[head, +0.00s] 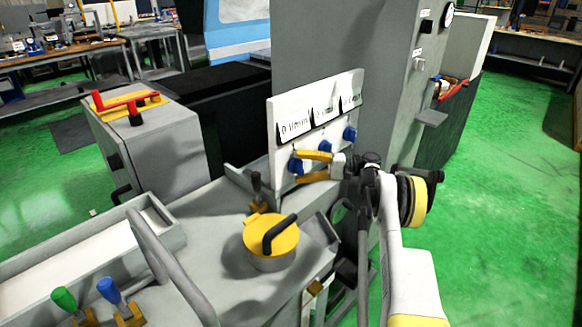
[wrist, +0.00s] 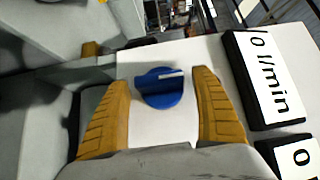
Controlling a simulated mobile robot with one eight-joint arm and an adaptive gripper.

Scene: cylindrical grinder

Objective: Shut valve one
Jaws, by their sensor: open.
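A white panel (head: 277,112) carries three blue valve knobs in a row under black-and-white readouts. My gripper (head: 303,167) is at the nearest, leftmost blue knob (head: 295,167), with its yellow fingers open on either side of it. In the wrist view the blue knob (wrist: 160,92) sits between the two fingers, with visible gaps on both sides. Its white mark runs nearly level in that picture. The readout (wrist: 265,80) beside it reads 0 l/min. The middle knob (head: 325,146) and the far knob (head: 349,133) are free. I see no valve number on the knobs.
A yellow round cover with a black handle (head: 270,235) stands below the panel. Green and blue levers (head: 108,290) are at the lower left. A grey box with a red handle (head: 125,104) stands at the left. Open green floor (head: 500,200) lies to the right.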

